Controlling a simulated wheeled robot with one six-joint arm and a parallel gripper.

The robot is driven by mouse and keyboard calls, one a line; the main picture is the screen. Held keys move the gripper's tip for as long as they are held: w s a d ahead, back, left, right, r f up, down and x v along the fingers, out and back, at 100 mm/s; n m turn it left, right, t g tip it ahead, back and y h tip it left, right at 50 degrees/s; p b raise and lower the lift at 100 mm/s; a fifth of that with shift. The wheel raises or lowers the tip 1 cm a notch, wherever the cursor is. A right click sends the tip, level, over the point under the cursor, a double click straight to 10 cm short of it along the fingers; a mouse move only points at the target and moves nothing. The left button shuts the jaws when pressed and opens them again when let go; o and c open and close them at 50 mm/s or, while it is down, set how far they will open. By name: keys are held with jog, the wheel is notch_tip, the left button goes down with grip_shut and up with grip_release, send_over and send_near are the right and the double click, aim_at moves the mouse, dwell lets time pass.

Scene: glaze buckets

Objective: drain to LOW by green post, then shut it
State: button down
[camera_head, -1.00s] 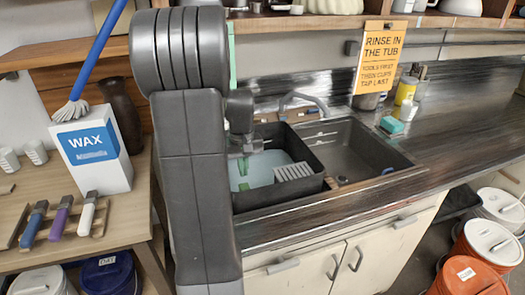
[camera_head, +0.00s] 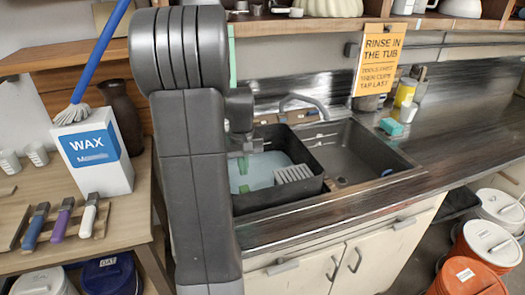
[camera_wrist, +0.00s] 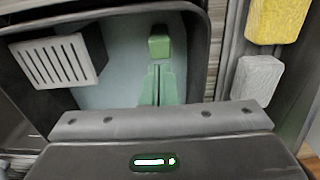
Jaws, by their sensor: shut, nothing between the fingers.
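A dark tub (camera_head: 309,195) sits in the left part of the sink and holds pale blue-green liquid (camera_head: 263,172). A short green post (camera_head: 244,188) stands in the liquid. In the wrist view the post (camera_wrist: 159,44) is just beyond my fingertips, with a small gap in the picture. My gripper (camera_head: 243,166) points down into the tub. Its green fingers (camera_wrist: 160,70) are together and empty in the wrist view. I see no LOW mark and cannot identify the drain control.
A grey slotted rack (camera_wrist: 59,60) is in the tub beside the post. A yellow sponge (camera_wrist: 275,20) and a grey block (camera_wrist: 257,78) lie outside the tub's wall. An orange sign (camera_head: 379,60) hangs above.

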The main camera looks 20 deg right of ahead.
notch_tip(320, 180, up, 8)
jog(key=p, duration=0.5)
jog(key=shift+f, duration=0.15)
jog(key=shift+s, duration=0.1)
